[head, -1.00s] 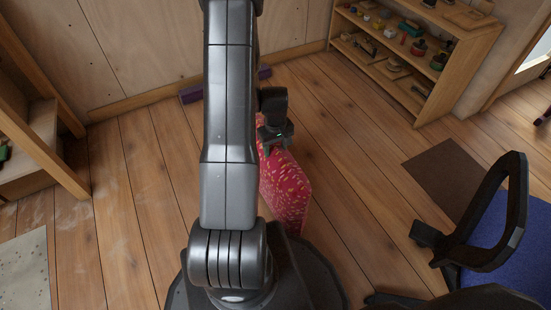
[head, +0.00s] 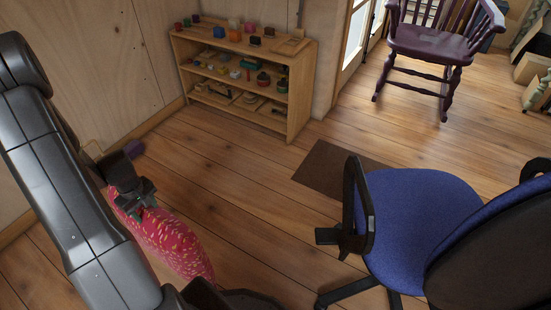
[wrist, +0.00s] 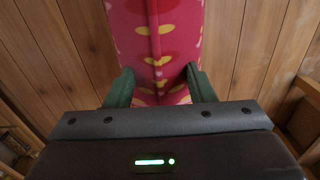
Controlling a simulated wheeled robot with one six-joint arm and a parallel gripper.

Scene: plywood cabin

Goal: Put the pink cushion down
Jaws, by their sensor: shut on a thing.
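The pink cushion (head: 172,243) has a pattern of small pale and yellow marks. It hangs from my gripper (head: 135,197) at the left of the head view, partly hidden by my arm. In the wrist view the cushion (wrist: 157,40) lies between the two green fingers of my gripper (wrist: 160,90), which are shut on its edge. Wooden floor shows on both sides of it. I cannot tell whether its lower end touches the floor.
A blue office chair (head: 412,215) stands at the right, close by. A low wooden shelf (head: 302,90) with small objects stands against the wall. A dark mat (head: 330,168) lies between them. A purple rocking chair (head: 430,45) is at the back. Floor (head: 230,180) before the shelf is clear.

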